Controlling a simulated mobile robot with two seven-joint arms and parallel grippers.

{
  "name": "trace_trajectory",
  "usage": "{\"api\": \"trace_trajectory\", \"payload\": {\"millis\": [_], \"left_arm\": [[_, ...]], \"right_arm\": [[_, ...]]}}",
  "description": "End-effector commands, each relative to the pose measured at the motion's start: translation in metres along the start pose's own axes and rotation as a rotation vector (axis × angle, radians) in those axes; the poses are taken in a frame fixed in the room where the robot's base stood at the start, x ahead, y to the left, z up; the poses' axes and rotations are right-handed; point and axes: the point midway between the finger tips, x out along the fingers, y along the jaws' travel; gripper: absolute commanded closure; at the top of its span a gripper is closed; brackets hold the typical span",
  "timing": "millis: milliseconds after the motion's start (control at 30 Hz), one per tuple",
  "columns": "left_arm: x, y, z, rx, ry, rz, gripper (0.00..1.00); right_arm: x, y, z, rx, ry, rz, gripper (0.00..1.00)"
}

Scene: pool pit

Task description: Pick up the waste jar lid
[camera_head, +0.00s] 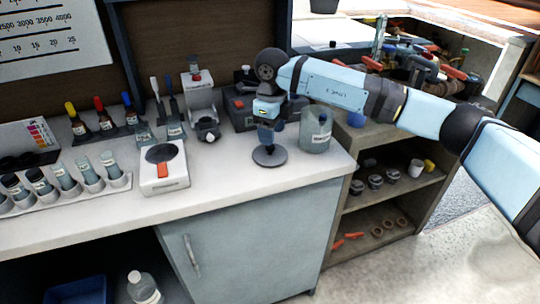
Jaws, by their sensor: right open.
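A round dark grey disc, which looks like the waste jar lid (269,157), lies flat near the front edge of the white counter (225,190). A small upright piece shows at its middle. A translucent, labelled jar (316,130) stands just right of it, apparently without a cover. My right gripper (268,138) points down directly above the disc, with its jaws open. Its fingers are small and dark here, so I cannot tell whether they touch the disc's middle. My left gripper is not in view.
A white device with a dark round top (163,165) stands to the left. Several vials in a rack (85,188) and dropper bottles (104,118) stand further left. Open shelves (390,205) with small parts are below right. The counter's front strip is clear.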

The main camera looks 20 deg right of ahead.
Motion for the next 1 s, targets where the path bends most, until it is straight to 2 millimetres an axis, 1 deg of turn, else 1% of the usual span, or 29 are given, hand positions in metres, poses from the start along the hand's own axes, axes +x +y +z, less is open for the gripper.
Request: {"api": "trace_trajectory", "payload": {"millis": [167, 300, 400, 500, 667, 767, 800, 867, 900, 1000], "left_arm": [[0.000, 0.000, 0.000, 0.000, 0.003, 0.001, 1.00], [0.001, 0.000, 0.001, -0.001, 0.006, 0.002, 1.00], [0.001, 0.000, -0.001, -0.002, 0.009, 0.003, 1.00], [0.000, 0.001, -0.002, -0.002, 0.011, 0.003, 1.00], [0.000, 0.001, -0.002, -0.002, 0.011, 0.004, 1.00], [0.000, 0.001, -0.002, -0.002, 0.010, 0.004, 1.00], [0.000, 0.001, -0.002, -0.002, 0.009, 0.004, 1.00], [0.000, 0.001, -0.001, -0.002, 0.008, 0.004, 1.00], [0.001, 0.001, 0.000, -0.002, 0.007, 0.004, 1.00], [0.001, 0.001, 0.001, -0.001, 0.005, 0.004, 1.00]], "right_arm": [[0.013, 0.000, 0.002, 0.000, 0.000, 0.000, 0.44], [0.035, 0.001, 0.005, -0.001, 0.002, 0.002, 0.44], [0.048, 0.001, 0.005, -0.001, 0.000, 0.001, 0.44], [0.053, 0.000, 0.005, -0.001, -0.001, 0.001, 0.44], [0.053, 0.000, 0.005, -0.001, -0.001, 0.000, 0.44], [0.053, 0.000, 0.005, -0.001, -0.001, 0.000, 0.65], [0.052, 0.000, 0.005, -0.001, -0.001, 0.000, 0.74], [0.052, 0.000, 0.005, -0.001, -0.001, 0.000, 0.88], [0.052, 0.000, 0.005, -0.001, -0.001, 0.000, 0.97], [0.052, 0.000, 0.005, -0.001, -0.001, 0.000, 0.97]]}}
